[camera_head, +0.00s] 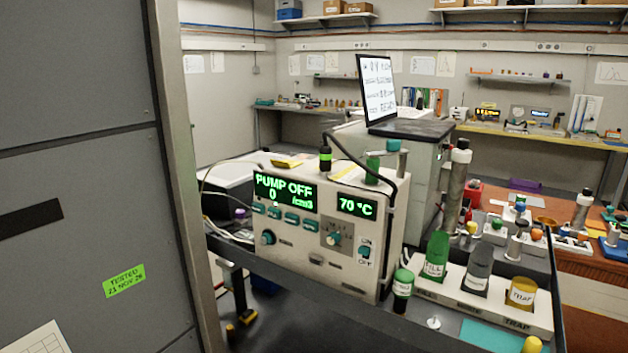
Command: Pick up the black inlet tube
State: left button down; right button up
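A black tube (358,164) arcs over the top right of a cream pump unit (322,254). Its left end meets a black cylinder with a bright green band (325,158), upright on top of the unit. Its right end runs down at the unit's right top corner. The pump's screens read "PUMP OFF 0" and "70 °C". I cannot tell whether this tube is the inlet tube, as no label on it is readable. Neither of my grippers shows.
A tall grey cabinet (80,200) blocks the left side. A white rack (470,296) with green, grey and yellow flasks stands right of the pump, near a dark green-capped bottle (402,291). A silver column (455,185) rises behind. The dark bench front (300,305) is clear.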

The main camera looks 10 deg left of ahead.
aim_at(324, 151)
jog(key=z, duration=0.6)
jog(key=k, duration=0.2)
jog(key=u, duration=1.4)
jog(key=i, duration=0.65)
jog(key=z, duration=0.25)
